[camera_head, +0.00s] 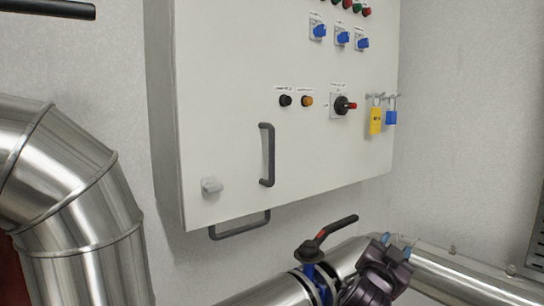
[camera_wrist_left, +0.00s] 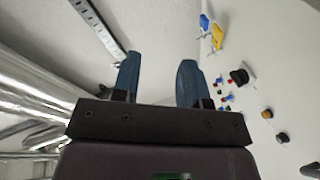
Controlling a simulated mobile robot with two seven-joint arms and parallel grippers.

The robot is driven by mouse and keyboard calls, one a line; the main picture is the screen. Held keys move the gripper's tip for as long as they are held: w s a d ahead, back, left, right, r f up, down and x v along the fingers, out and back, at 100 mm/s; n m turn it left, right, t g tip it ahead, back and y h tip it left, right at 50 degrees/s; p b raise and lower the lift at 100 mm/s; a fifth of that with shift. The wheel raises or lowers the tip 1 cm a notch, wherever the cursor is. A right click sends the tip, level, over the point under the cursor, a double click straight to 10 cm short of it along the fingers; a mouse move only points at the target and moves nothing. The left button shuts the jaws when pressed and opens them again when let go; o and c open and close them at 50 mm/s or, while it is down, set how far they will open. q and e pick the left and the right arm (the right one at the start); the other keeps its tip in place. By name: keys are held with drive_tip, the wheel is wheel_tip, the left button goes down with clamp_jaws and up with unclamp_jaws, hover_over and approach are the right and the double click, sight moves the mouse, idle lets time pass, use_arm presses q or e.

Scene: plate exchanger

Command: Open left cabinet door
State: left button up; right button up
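The light grey cabinet (camera_head: 230,100) hangs on the wall, and its front looks closed. A dark vertical handle (camera_head: 267,155) sits low on the front, left of the middle. A second dark bar handle (camera_head: 240,226) shows below the bottom edge. I see no seam parting left and right doors. My left gripper (camera_head: 397,245) is below and right of the cabinet, apart from both handles. In the left wrist view its two blue fingers (camera_wrist_left: 158,65) stand apart with nothing between them. The cabinet front (camera_wrist_left: 280,75) is at the right there. My right gripper is not visible.
A large pipe elbow (camera_head: 75,190) fills the left. Yellow (camera_head: 375,121) and blue (camera_head: 391,117) padlocks hang at the cabinet's right side, near a rotary switch (camera_head: 342,106).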

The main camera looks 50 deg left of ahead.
use_arm(q)
drive_tip(key=a+r+n+g+y, duration=0.2)
drive_tip(key=r+n+y, duration=0.3)
drive_tip(key=r, duration=0.5)
drive_tip(key=a+r+n+g+y, duration=0.1)
drive_tip(key=a+r+n+y, duration=0.2)
drive_tip(key=r+y, duration=0.55)
drive_tip(key=s+a+r+n+g+y, duration=0.3)
drive_tip(key=s+r+n+g, duration=0.2)
drive_tip(key=g, duration=0.2)
drive_tip(key=n+g+p, duration=0.2)
drive_tip(key=n+g, duration=0.8)
drive_tip(key=g, duration=0.2)
hover_over(272, 178)
drive_tip(key=shift+h, duration=0.35)
drive_tip(key=shift+w+a+f, duration=0.1)
drive_tip(key=shift+a+f, duration=0.05)
drive_tip(key=shift+f, duration=0.85)
drive_tip(key=shift+w+a+f, duration=0.1)
drive_tip(key=shift+a+f, duration=0.05)
drive_tip(key=shift+f, duration=0.85)
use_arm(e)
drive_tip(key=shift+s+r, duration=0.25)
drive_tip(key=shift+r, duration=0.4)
use_arm(q)
clamp_jaws()
